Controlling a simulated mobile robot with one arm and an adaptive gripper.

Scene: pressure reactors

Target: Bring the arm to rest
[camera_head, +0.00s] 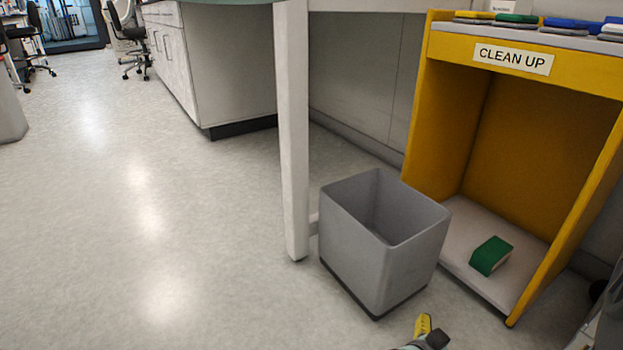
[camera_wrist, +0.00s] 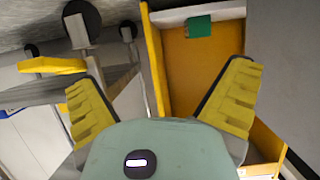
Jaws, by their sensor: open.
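My gripper (camera_head: 425,330) shows only in part at the bottom edge of the head view, low in front of the grey bin. One yellow finger pad and a dark part of it are visible there. In the wrist view my gripper (camera_wrist: 165,78) has its two yellow-padded fingers spread wide apart. I see nothing held between them. The rest of my arm is outside the head view.
An open grey bin (camera_head: 385,262) stands on the floor beside a white table leg (camera_head: 292,130). A yellow "CLEAN UP" cabinet (camera_head: 436,110) stands behind it at right, with a green block (camera_head: 490,255) on its bottom. Floor at left (camera_head: 130,230) is clear.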

